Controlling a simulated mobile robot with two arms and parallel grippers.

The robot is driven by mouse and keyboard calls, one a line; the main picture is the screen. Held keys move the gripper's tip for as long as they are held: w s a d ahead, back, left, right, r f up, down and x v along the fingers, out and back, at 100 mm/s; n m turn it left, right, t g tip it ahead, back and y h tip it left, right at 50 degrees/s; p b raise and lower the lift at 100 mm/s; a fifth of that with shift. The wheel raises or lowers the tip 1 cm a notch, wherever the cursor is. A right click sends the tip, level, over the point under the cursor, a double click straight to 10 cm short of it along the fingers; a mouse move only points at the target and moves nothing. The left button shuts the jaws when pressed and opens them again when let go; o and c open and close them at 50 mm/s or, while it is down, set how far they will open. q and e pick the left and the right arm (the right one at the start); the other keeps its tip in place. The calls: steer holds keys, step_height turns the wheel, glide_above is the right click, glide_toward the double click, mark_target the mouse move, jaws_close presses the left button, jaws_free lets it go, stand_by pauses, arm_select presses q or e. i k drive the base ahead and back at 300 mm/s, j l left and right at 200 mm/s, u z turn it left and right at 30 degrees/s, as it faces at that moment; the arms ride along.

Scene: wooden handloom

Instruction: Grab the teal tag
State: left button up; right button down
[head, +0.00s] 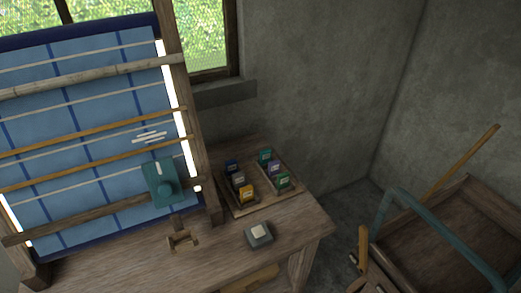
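A teal tag (157,191), a rectangular plate with a round knob-like bump and a small pale strip near its top, shows at the lower right of the loom's blue cloth. It is in front of the lower wooden bar, beside the right upright. I cannot tell how it is attached. Neither of my grippers is in view.
The wooden loom (203,170) stands at the left. A tray (283,203) with several small coloured blocks, a grey box (259,234) and a wooden fitting (183,241) are on the wooden table (215,258). A cart with a teal handle (440,232) stands right.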

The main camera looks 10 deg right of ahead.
mark_target(265, 155)
steer(key=i+l+u, duration=0.15)
steer(key=l+u, duration=0.6)
steer(key=u, duration=0.15)
steer(key=i, duration=0.05)
